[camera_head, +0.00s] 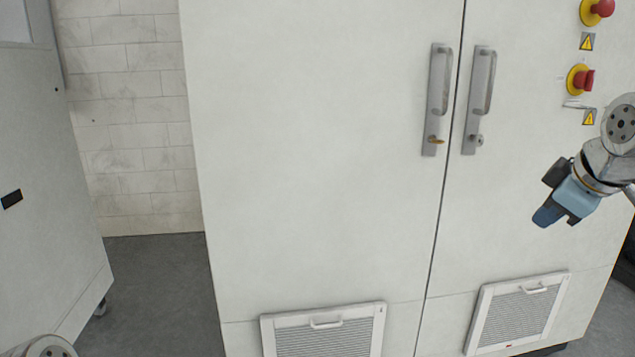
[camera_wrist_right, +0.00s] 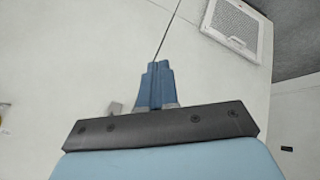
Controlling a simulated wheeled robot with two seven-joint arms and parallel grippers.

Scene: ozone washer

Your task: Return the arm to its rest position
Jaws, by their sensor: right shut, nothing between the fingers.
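My right gripper (camera_head: 546,216) is at the right of the head view, in front of the right door of a white cabinet (camera_head: 320,130). It is blue with a dark wrist part, and its fingers point down and to the left. In the right wrist view its two blue fingers (camera_wrist_right: 156,80) are closed together with nothing between them. It is apart from the door handles. My left gripper is not in view; only a round grey joint of mine shows at the bottom left of the head view.
Two metal handles (camera_head: 438,95) (camera_head: 480,95) flank the cabinet's door seam. Red emergency knobs (camera_head: 582,80) sit above my right gripper. Vent grilles (camera_head: 325,332) (camera_head: 518,310) are low on the doors. Another white cabinet (camera_head: 40,180) stands left, with grey floor (camera_head: 160,280) between.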

